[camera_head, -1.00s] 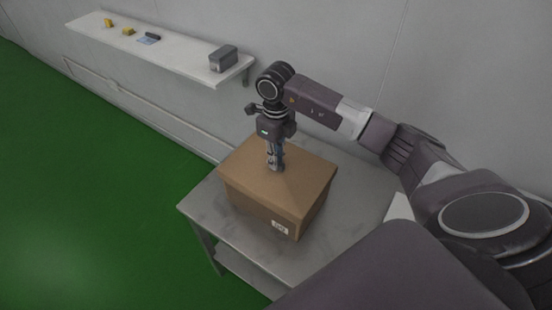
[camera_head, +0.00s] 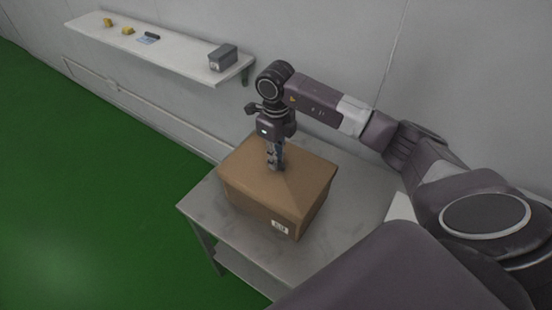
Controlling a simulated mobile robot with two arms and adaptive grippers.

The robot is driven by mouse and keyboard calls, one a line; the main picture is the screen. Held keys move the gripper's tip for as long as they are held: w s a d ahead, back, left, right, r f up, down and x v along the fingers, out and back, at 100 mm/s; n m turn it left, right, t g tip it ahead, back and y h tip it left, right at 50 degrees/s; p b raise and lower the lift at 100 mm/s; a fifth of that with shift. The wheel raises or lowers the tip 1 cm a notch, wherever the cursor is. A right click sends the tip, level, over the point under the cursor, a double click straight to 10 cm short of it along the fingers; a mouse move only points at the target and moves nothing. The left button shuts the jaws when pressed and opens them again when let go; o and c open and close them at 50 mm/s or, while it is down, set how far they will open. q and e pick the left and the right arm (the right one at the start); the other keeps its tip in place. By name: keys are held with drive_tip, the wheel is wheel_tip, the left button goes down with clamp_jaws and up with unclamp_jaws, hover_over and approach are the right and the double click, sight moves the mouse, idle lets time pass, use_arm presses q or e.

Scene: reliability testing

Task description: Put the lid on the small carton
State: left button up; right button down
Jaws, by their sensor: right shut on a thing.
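The small carton (camera_head: 255,207) is a brown cardboard box with a white label, standing on the grey table. The brown lid (camera_head: 308,178) lies over the top of the carton, covering its opening; whether it is pressed fully down I cannot tell. My right gripper (camera_head: 275,168) points straight down at the middle of the lid and is shut on it. The exact grip point is small and partly hidden by the fingers. My left gripper is not in view.
The grey metal table (camera_head: 203,207) has bare room in front of and left of the carton. A white wall shelf (camera_head: 180,58) behind holds a grey box (camera_head: 223,57), yellow items (camera_head: 127,31) and a small dark-and-blue item (camera_head: 148,38). Green floor lies to the left.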

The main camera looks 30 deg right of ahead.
drive_tip(key=shift+f+b, duration=1.1)
drive_tip(key=shift+f, duration=0.1)
idle(1.0)
drive_tip(key=c, duration=1.9)
unclamp_jaws()
drive_tip(key=shift+o, duration=0.7)
drive_tip(key=o, duration=0.4)
drive_tip(key=shift+c, duration=0.2)
drive_tip(key=shift+r+p, duration=2.2)
drive_tip(key=shift+r, duration=1.35)
